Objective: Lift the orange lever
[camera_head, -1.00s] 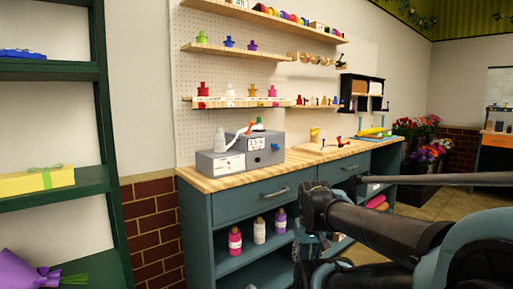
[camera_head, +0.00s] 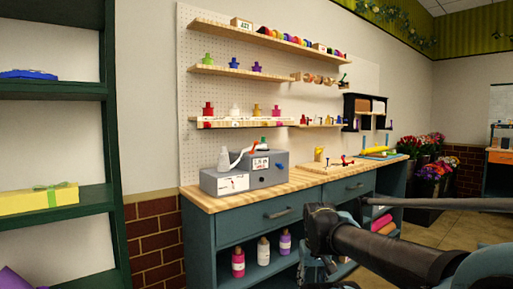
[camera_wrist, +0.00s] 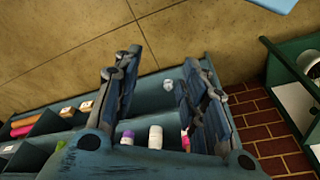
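A grey machine (camera_head: 265,177) with a lower front block (camera_head: 226,183) stands on the left end of the wooden bench top in the head view. A thin curved arm (camera_head: 242,155) slopes across its top and looks whitish now; I cannot tell whether it is the orange lever. A small red spot shows above a green cap on the machine. In the wrist view my gripper (camera_wrist: 164,62) has its two fingers spread wide, with nothing between them. It points down at the bench's open shelves, away from the machine. In the head view it is low, in front of the bench.
The teal bench (camera_head: 225,231) holds several bottles on its lower shelf. A wooden board (camera_head: 325,168) with small red-topped tools lies right of the machine. A green shelf unit (camera_head: 88,140) stands at left. Wall shelves (camera_head: 240,123) hang above. Open floor shows in the wrist view.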

